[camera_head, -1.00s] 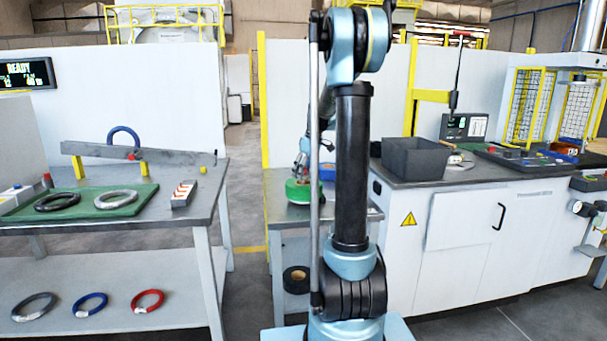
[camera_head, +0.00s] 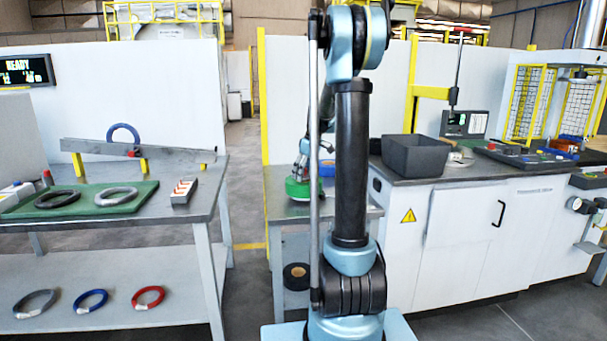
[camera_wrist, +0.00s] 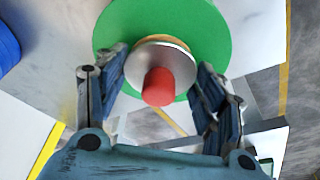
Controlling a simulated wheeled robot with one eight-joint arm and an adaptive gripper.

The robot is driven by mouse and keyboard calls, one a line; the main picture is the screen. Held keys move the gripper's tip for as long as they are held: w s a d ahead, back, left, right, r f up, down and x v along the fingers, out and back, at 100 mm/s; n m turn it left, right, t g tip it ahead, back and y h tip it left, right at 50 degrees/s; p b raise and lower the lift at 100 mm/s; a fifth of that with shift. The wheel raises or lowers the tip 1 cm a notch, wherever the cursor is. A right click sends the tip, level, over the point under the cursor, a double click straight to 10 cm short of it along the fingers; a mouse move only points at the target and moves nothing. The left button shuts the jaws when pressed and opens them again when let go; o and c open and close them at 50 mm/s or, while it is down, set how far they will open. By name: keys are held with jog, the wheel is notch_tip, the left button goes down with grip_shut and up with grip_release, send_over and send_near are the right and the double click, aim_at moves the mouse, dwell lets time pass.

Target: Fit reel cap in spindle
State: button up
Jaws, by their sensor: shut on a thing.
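The reel cap (camera_wrist: 162,72), a silver disc with a red knob, sits between the two fingers of my gripper (camera_wrist: 160,85) in the wrist view. My gripper is shut on it. Behind the cap is a green round reel (camera_wrist: 215,35), with a thin tan ring showing between cap and green face. In the head view the green reel (camera_head: 301,190) is on the small grey table, with my gripper (camera_head: 303,172) right above it. The spindle is hidden behind the cap, and I cannot tell whether the cap touches it.
A blue object (camera_wrist: 8,48) is at the upper left of the wrist view. A dark grey bin (camera_head: 414,156) stands on the counter to the right. A black roll (camera_head: 296,276) lies on the shelf below. The left bench (camera_head: 150,225) holds several rings.

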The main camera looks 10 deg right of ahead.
aim_at(311, 177)
jog(key=shift+f, duration=0.1)
jog(key=o, duration=1.3)
jog(key=v, duration=1.2)
jog(key=shift+s, duration=0.1)
